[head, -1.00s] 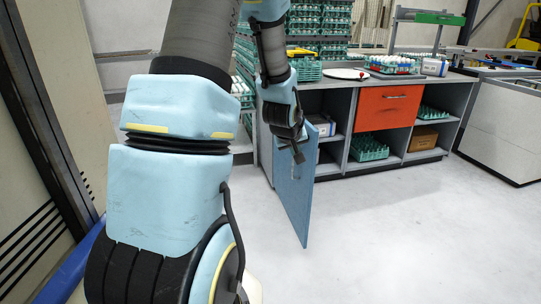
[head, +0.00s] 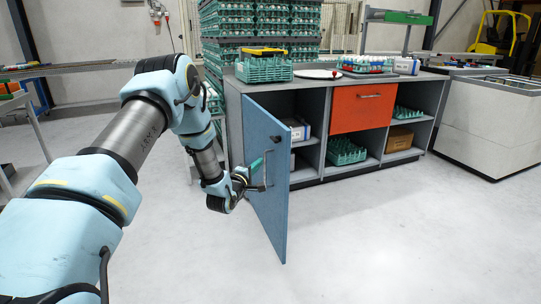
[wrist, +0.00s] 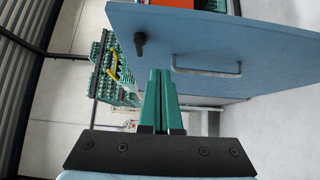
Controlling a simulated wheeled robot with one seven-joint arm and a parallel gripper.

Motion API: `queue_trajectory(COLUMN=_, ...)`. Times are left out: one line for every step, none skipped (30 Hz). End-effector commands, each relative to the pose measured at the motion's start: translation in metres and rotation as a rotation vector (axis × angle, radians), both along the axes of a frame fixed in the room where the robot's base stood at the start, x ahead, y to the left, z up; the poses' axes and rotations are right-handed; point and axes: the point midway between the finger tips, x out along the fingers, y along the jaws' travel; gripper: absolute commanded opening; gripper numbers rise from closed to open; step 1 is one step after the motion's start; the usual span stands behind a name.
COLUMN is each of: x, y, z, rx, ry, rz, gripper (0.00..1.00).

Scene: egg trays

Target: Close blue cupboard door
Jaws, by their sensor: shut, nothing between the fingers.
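The blue cupboard door (head: 266,170) stands open, swung out from the left end of the grey cabinet. In the wrist view the door (wrist: 250,45) fills the upper right, with a metal handle (wrist: 206,72) and a dark knob (wrist: 139,44). My gripper (head: 258,164) is at the outer face of the door, near its handle. In the wrist view its two green fingers (wrist: 159,75) are together and empty, pointing toward the door beside the handle. I cannot tell whether the fingertips touch the door.
The grey cabinet (head: 313,78) has an orange drawer (head: 362,107) and open shelves with green egg trays (head: 345,151). Stacked green crates (head: 265,20) stand behind it. The floor (head: 360,230) in front is clear. A white unit (head: 490,125) stands at the right.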

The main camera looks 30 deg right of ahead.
Motion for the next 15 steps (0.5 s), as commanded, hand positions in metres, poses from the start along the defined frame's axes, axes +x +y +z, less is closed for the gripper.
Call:
queue_trajectory(x=0.006, y=-0.009, z=0.001, rx=0.001, ry=-0.003, rz=-0.001, gripper=0.0)
queue_trajectory(x=0.01, y=-0.014, z=0.001, rx=0.001, ry=-0.003, rz=-0.001, gripper=0.0)
queue_trajectory(x=0.015, y=-0.021, z=0.001, rx=0.001, ry=-0.003, rz=-0.002, gripper=0.0)
queue_trajectory(x=0.019, y=-0.026, z=0.001, rx=0.0, ry=-0.004, rz=-0.002, gripper=0.0)
queue_trajectory(x=0.023, y=-0.031, z=0.001, rx=0.002, ry=-0.002, rz=-0.002, gripper=0.0)
queue_trajectory(x=0.028, y=-0.037, z=0.001, rx=0.002, ry=-0.003, rz=-0.002, gripper=0.0)
queue_trajectory(x=0.031, y=-0.042, z=0.001, rx=0.002, ry=-0.002, rz=-0.002, gripper=0.0)
queue_trajectory(x=0.035, y=-0.046, z=0.001, rx=0.001, ry=-0.003, rz=-0.001, gripper=0.0)
queue_trajectory(x=0.04, y=-0.052, z=0.0, rx=0.002, ry=-0.003, rz=0.0, gripper=0.0)
queue_trajectory(x=0.043, y=-0.056, z=0.0, rx=0.002, ry=-0.003, rz=-0.001, gripper=0.0)
queue_trajectory(x=0.046, y=-0.06, z=0.0, rx=0.003, ry=-0.003, rz=-0.001, gripper=0.0)
queue_trajectory(x=0.043, y=-0.069, z=0.001, rx=0.003, ry=-0.002, rz=-0.004, gripper=0.0)
queue_trajectory(x=0.042, y=-0.073, z=0.001, rx=0.002, ry=-0.001, rz=-0.003, gripper=0.0)
queue_trajectory(x=0.041, y=-0.077, z=0.001, rx=0.003, ry=0.0, rz=-0.003, gripper=0.0)
queue_trajectory(x=0.041, y=-0.082, z=0.001, rx=0.003, ry=0.0, rz=-0.003, gripper=0.0)
